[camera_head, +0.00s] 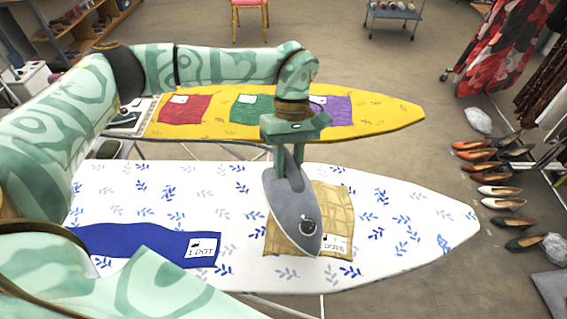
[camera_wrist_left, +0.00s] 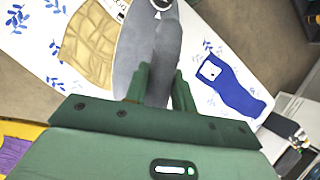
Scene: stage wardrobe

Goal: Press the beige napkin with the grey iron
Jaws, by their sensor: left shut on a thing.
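The grey iron (camera_head: 290,215) is over the left part of the beige napkin (camera_head: 335,205) on the white leaf-patterned ironing board (camera_head: 400,265). My left gripper (camera_head: 287,160) is shut on the iron's handle from above. The iron's tip points toward the front of the board; I cannot tell whether its sole touches the cloth. In the left wrist view the iron (camera_wrist_left: 150,50) sits between the fingers (camera_wrist_left: 155,85), with the beige napkin (camera_wrist_left: 92,45) beside it. The iron hides part of the napkin. My right gripper is not in view.
A blue napkin (camera_head: 150,245) lies on the white board's left part. Behind stands a yellow ironing board (camera_head: 385,110) with red (camera_head: 185,108), green (camera_head: 250,110) and purple (camera_head: 338,108) cloths. Several shoes (camera_head: 500,190) stand on the floor at right. The white board's right end is clear.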

